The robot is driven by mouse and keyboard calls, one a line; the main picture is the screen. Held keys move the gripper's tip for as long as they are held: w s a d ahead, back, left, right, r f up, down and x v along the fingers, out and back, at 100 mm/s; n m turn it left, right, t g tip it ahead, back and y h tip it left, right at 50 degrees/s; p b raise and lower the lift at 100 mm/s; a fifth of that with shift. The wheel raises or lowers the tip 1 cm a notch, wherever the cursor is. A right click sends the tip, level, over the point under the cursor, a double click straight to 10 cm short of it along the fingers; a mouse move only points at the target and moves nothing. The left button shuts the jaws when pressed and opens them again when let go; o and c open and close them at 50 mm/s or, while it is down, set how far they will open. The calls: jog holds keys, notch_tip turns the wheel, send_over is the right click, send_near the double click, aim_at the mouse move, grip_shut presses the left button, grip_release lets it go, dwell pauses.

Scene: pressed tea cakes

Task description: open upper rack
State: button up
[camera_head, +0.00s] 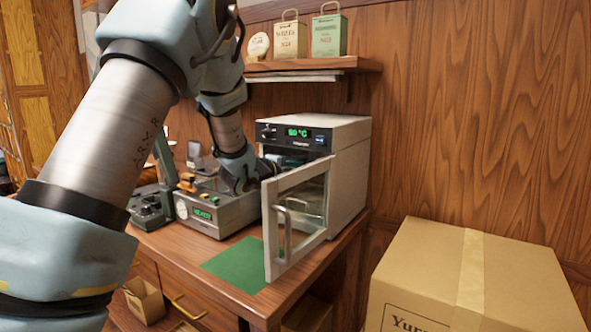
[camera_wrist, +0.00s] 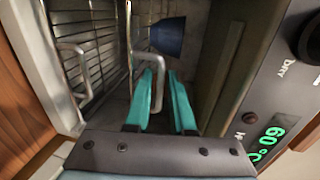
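The oven (camera_head: 345,165) stands on the desk with its glass door (camera_head: 300,212) swung open. In the wrist view, turned sideways, a wire rack with a metal handle (camera_wrist: 129,30) lies nearest the control panel, so it appears to be the upper rack. A lower rack's handle (camera_wrist: 70,75) is further left. My gripper (camera_wrist: 163,75) has its teal fingers inside the oven opening, a gap between them. The upper handle's bar runs beside the left finger and seems to pass into the gap; I cannot tell if it touches. In the head view my gripper (camera_head: 268,168) is partly hidden by the door.
The control panel (camera_wrist: 275,110) lies close on the right in the wrist view. A blue object (camera_wrist: 168,36) is deep inside the oven. A scale (camera_head: 215,212) stands left of the oven, a green mat (camera_head: 236,264) in front. A cardboard box (camera_head: 470,275) stands right.

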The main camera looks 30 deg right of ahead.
grip_shut()
dwell(1.4)
